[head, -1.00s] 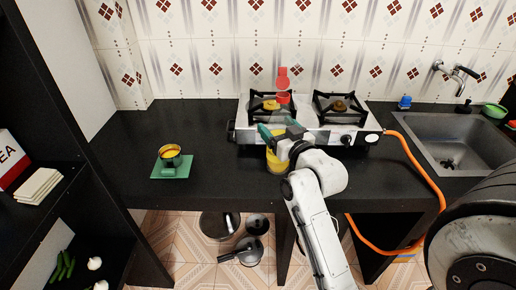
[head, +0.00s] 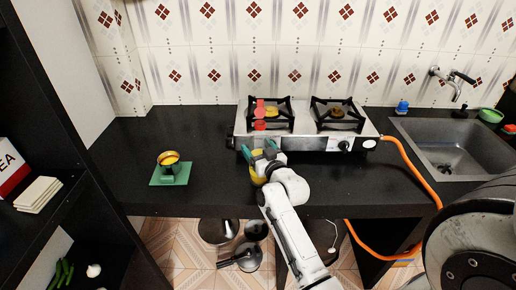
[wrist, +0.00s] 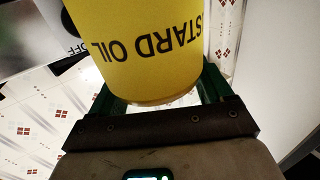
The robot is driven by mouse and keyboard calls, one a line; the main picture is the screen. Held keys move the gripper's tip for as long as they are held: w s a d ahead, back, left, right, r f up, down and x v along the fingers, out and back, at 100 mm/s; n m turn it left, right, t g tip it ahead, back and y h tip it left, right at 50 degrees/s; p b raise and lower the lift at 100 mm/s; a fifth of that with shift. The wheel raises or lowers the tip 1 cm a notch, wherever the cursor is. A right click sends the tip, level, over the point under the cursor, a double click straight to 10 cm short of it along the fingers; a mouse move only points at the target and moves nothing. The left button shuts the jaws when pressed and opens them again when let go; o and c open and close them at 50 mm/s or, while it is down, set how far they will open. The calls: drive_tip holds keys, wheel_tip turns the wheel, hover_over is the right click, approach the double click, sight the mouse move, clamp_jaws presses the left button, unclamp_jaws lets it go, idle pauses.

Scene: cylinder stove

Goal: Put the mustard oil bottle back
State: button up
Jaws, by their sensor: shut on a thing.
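The mustard oil bottle (head: 257,174) has a yellow body and a red top. My gripper (head: 258,151) is shut on it, with green fingers on either side, and holds it upright in front of the stove's left half. My gripper hides part of the bottle in the head view. In the wrist view, the yellow bottle (wrist: 150,50) fills the space between the fingers, with "STARD OIL" lettering upside down. I cannot tell whether its base touches the counter.
A black counter (head: 125,160) has free room left of the bottle. A yellow-topped cup (head: 168,159) stands on a green mat (head: 157,180). The stove (head: 306,142) is behind, with an orange hose (head: 418,168) at right. A dark shelf (head: 70,200) stands at left.

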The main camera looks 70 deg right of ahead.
drive_tip(key=shift+f, duration=0.1)
drive_tip(key=o, duration=1.3)
